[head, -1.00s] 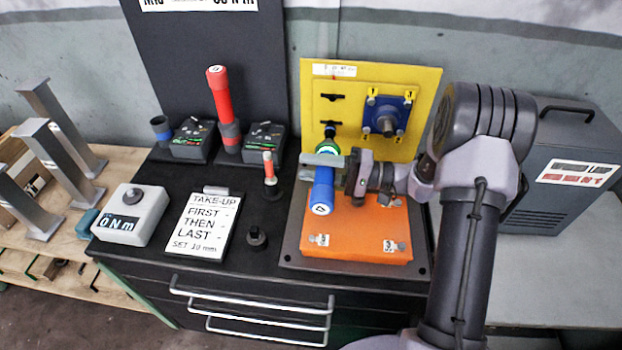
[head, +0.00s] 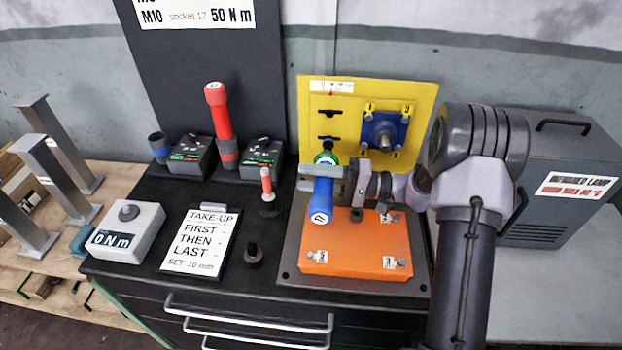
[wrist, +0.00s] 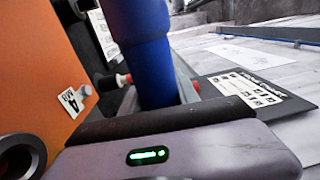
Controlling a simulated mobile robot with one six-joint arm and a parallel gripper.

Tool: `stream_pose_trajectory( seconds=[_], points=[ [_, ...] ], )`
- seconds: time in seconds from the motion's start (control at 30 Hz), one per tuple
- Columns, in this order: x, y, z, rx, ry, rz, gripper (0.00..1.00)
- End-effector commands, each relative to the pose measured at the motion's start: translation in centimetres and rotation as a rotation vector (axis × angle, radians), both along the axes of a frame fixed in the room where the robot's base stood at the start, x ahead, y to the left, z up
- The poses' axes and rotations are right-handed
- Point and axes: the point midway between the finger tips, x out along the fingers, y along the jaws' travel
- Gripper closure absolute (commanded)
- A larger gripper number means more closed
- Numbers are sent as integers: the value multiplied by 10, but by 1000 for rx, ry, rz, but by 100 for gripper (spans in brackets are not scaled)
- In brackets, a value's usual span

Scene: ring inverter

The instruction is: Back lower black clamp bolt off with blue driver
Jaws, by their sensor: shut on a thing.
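My gripper (head: 322,178) is shut on the blue driver (head: 321,202), whose numbered handle end faces the head camera. A green ring (head: 325,158) shows at the driver's far end, in front of the yellow panel (head: 309,92). The lower black clamp bolt (head: 328,138) is just above that end in the picture. I cannot tell whether the driver is seated on it. The upper black clamp (head: 329,112) is in plain view. In the wrist view the blue driver (wrist: 148,65) stands across the jaws.
An orange block (head: 355,245) lies below my gripper. A blue unit with a shaft (head: 381,137) is on the panel to the right. A red tool (head: 221,120), a small red-tipped tool (head: 267,185), a clipboard (head: 202,240) and a 0 N m gauge (head: 125,230) stand left.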

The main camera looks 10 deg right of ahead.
Motion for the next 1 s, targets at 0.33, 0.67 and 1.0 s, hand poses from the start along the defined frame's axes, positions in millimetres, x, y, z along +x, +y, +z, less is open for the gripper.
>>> stream_pose_trajectory(
  seconds=[0.33, 0.67, 1.0],
  points=[
    [5, -2, 1, 1, -1, -1, 100],
    [9, -3, 1, 1, -2, -1, 100],
    [12, -4, 2, 1, -2, -2, 100]
  ],
)
